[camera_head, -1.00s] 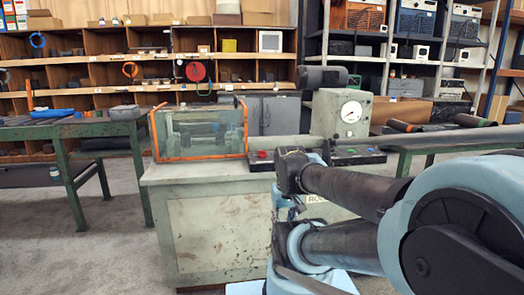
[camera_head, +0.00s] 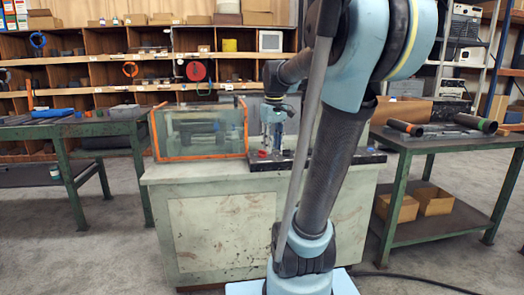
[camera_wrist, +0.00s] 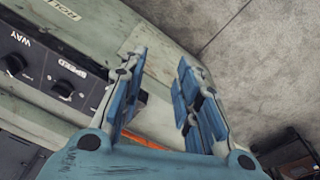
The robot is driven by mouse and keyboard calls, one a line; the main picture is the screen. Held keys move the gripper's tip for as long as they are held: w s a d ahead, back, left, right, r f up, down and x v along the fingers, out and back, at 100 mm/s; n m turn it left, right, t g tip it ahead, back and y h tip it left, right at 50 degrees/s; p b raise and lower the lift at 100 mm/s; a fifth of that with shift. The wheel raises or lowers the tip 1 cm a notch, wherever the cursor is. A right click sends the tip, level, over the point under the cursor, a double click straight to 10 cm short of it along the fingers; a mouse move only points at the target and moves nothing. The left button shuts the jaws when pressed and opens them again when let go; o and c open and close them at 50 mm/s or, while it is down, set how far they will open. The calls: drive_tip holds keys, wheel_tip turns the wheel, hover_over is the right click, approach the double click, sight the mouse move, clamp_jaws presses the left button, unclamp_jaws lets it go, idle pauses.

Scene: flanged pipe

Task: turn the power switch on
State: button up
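A black control panel (camera_head: 360,158) lies along the front top edge of a green-grey machine cabinet (camera_head: 222,225). A red control (camera_head: 262,154) shows near its left end. In the wrist view the panel (camera_wrist: 38,68) has a knob (camera_wrist: 15,63) marked WAY and a knob (camera_wrist: 63,88) marked SPEED. No power label is readable, and I cannot pick out the power switch. My gripper (camera_head: 272,146) hangs pointing down over the left part of the panel. In the wrist view my gripper (camera_wrist: 162,58) is open and empty, its blue fingers apart beside the panel. My arm hides part of the panel.
A clear tank (camera_head: 200,130) with orange edges stands on the cabinet, just left of my gripper. Green tables stand at left (camera_head: 85,128) and right (camera_head: 455,143), the right one holding pipes and boxes. Shelves (camera_head: 100,72) fill the back. Grey floor (camera_head: 110,255) is open at left.

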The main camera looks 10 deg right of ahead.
drive_tip(key=w+r+n, duration=0.2)
drive_tip(key=w+r, duration=0.3)
drive_tip(key=w, duration=0.6)
drive_tip(key=r+n+g, duration=0.1)
drive_tip(key=r+n, duration=0.1)
hover_over(263, 153)
drive_tip(key=w, duration=0.1)
wheel_tip(263, 153, down, 17)
drive_tip(key=shift+r, duration=0.15)
clamp_jaws()
